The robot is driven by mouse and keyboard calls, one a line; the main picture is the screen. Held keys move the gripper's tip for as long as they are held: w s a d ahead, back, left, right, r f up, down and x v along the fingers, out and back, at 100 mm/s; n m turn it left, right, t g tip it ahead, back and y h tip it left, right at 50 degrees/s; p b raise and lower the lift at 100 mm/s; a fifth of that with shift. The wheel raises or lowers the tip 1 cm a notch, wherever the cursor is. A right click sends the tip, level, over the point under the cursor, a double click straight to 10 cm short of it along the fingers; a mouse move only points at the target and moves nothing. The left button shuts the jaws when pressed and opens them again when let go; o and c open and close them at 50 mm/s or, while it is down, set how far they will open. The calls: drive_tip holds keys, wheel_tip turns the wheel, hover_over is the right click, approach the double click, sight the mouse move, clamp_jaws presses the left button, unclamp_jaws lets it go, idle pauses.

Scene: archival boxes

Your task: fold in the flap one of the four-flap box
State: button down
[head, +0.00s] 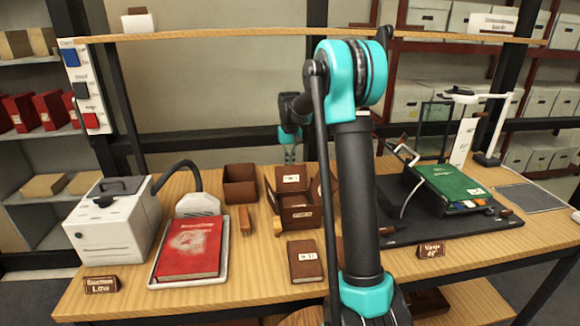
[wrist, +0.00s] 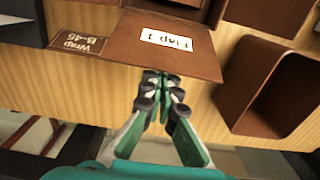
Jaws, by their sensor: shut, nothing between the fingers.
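The brown four-flap box (head: 297,200) stands near the middle of the table, partly hidden on its right by my arm. Its flap one (wrist: 190,55), a brown panel with a white "Flap 1" label, lies spread outward at the top of the wrist view. It seems to be the back flap (head: 289,187) in the head view. My gripper (wrist: 164,84) is shut and empty, with its fingertips close to the outer edge of flap one. I cannot tell whether they touch it. In the head view my gripper (head: 290,158) is behind the box.
An open brown bin (head: 240,185) stands left of the box; it also shows in the wrist view (wrist: 268,98). A brown labelled book (head: 305,262) lies in front. A red book (head: 190,250) lies in a white tray on the left. A green book (head: 452,185) rests on the right.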

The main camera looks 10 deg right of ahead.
sight(292, 173)
drive_tip(key=shift+s, duration=0.1)
idle(0.5)
drive_tip(key=shift+s, duration=3.15)
drive_tip(key=w+r, duration=0.3)
drive_tip(key=r, duration=0.7)
drive_tip(key=shift+w, duration=0.1)
